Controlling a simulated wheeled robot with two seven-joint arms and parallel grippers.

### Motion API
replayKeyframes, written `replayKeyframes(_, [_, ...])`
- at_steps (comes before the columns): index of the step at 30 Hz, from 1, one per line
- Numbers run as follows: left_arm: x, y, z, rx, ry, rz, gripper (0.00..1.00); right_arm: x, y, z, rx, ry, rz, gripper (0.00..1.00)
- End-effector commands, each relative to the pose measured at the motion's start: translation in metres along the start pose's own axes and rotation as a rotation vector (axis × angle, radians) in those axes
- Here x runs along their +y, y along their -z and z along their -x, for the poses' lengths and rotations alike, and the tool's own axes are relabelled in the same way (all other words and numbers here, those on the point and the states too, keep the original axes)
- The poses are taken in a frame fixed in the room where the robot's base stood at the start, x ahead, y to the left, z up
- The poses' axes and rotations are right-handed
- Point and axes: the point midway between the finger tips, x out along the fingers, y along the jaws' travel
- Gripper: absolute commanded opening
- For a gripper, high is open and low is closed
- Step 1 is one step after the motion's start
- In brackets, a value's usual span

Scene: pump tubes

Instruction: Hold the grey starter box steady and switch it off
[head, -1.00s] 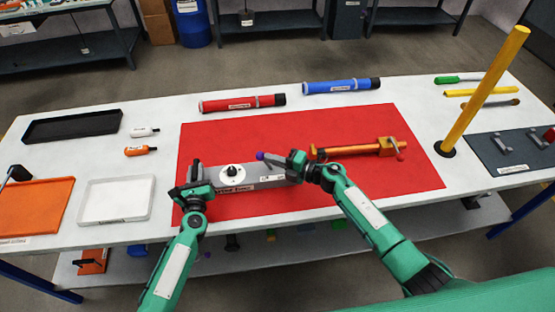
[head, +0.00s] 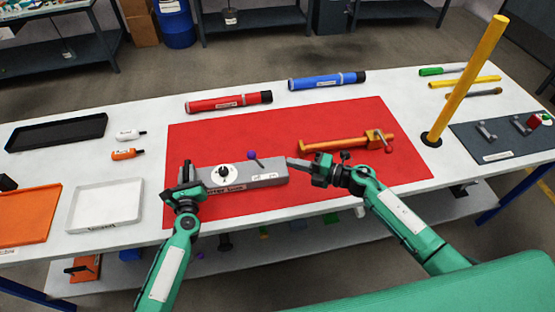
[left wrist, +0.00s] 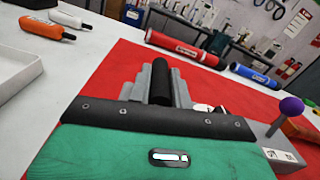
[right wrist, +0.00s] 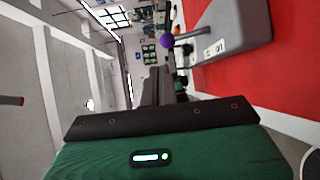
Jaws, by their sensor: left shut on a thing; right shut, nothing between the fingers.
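The grey starter box (head: 262,180) lies on the red mat, with a black knob on a white dial (head: 224,171) and a lever topped by a purple ball (head: 252,155). The lever leans left. My left gripper (head: 186,174) is shut on the box's left end; a black rounded piece (left wrist: 162,80) shows between its fingers in the left wrist view. My right gripper (head: 292,163) is shut and empty, right of the lever and apart from the ball. The right wrist view shows the ball (right wrist: 167,41) and box end (right wrist: 235,30) beyond the fingertips.
An orange clamp-like tool (head: 345,142) lies on the red mat (head: 340,185) behind my right gripper. Red (head: 228,102) and blue (head: 328,81) tubes lie behind the mat. A yellow post (head: 465,80) stands at right. A white tray (head: 104,205) sits at left.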

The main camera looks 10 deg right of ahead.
Motion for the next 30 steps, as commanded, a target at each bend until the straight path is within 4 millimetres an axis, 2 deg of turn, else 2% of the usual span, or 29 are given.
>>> replayKeyframes(3, [0.001,-0.001,0.0,-0.002,-0.002,-0.001,0.0,0.001,0.0,0.017,0.0,0.002,-0.001,0.0])
replayKeyframes(6, [0.001,-0.001,0.0,-0.002,-0.002,-0.001,0.0,0.003,0.0,0.025,-0.001,0.001,0.001,0.0])
replayKeyframes(16, [0.002,-0.001,-0.001,-0.003,-0.003,-0.002,0.0,0.004,-0.001,0.029,-0.001,0.0,0.001,0.0])
replayKeyframes(17, [0.002,-0.001,-0.001,-0.003,-0.003,-0.002,0.24,0.003,-0.001,0.029,-0.001,0.0,0.001,0.0])
replayKeyframes(20, [0.002,-0.001,-0.001,-0.002,-0.003,-0.002,0.43,0.003,-0.001,0.029,-0.001,0.0,0.001,0.0])
replayKeyframes(30, [0.002,0.0,0.001,-0.001,-0.003,-0.001,0.45,0.003,-0.001,0.029,-0.002,0.0,0.001,0.0])
